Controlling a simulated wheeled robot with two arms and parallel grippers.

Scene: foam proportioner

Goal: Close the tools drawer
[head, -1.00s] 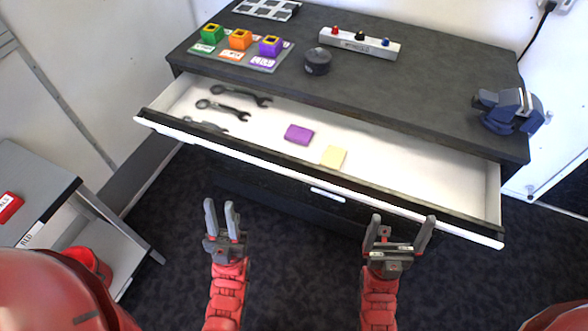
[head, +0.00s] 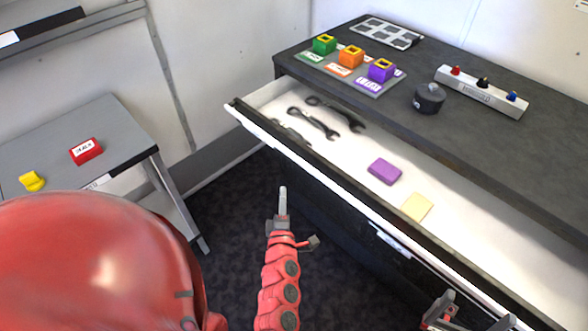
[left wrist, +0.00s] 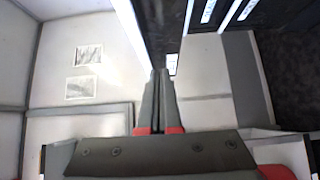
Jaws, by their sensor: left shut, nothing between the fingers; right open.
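The tools drawer (head: 345,190) is pulled out of the dark cabinet, with a white inside, a black and white front and a pale handle (head: 390,241). In it lie several dark wrenches (head: 313,122), a purple block (head: 384,171) and a yellow pad (head: 416,207). My left gripper (head: 283,205) is shut and empty, apart from the drawer front, below its left part in the picture. Its closed fingers also show in the left wrist view (left wrist: 161,85). My right gripper (head: 478,312) is open at the bottom right, near the drawer front, and partly cut off.
The dark cabinet top (head: 460,140) bears colored cubes on a tray (head: 352,72), a round dark object (head: 429,98) and a white bar with knobs (head: 482,92). A grey side table (head: 95,125) stands left. Dark floor (head: 232,225) is clear between.

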